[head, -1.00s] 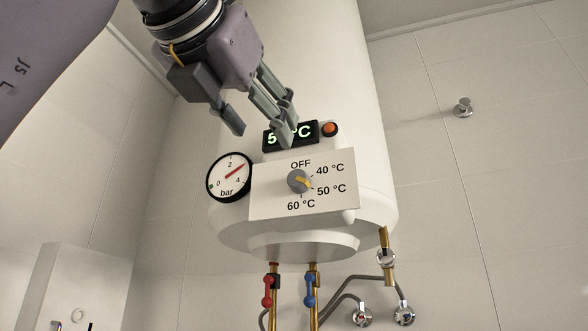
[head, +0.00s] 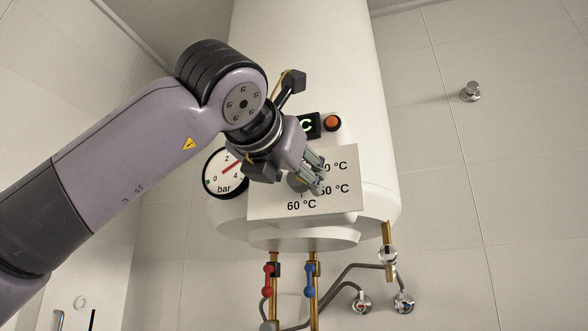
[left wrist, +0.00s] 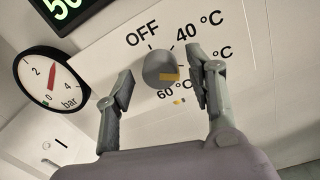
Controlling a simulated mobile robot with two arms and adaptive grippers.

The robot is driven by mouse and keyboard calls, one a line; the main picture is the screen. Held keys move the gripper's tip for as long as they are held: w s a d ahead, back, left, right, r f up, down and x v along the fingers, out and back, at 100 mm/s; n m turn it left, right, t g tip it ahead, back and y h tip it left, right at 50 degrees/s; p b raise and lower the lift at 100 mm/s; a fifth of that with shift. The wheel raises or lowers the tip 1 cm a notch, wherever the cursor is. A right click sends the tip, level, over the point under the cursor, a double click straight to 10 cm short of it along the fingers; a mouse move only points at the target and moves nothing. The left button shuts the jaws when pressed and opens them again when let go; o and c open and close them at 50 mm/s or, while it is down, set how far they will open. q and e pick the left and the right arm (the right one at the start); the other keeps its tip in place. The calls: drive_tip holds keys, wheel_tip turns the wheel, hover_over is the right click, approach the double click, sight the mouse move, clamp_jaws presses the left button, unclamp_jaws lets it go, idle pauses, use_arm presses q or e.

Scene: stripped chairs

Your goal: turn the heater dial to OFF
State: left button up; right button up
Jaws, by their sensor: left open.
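The heater dial (left wrist: 158,66) is a round grey knob with a yellow pointer mark, on a white panel (head: 275,205) printed OFF, 40 °C, 50 °C and 60 °C. In the left wrist view, the yellow mark faces right and slightly down, away from OFF and towards the label partly hidden by a finger. My left gripper (head: 316,174) is open in front of the panel; in the head view it hides OFF and much of the dial (head: 296,184). In the left wrist view its fingers stand either side of the dial; I cannot tell whether they touch it.
The white heater tank (head: 310,60) fills the middle. A bar gauge (head: 221,180) sits left of the panel, an orange lamp (head: 333,123) and a partly hidden green display (head: 307,125) above. Pipes with red (head: 268,281) and blue (head: 311,276) valve handles hang below.

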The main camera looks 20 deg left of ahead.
use_arm(q)
drive_tip(key=shift+c, duration=0.2)
drive_tip(key=c, duration=1.1)
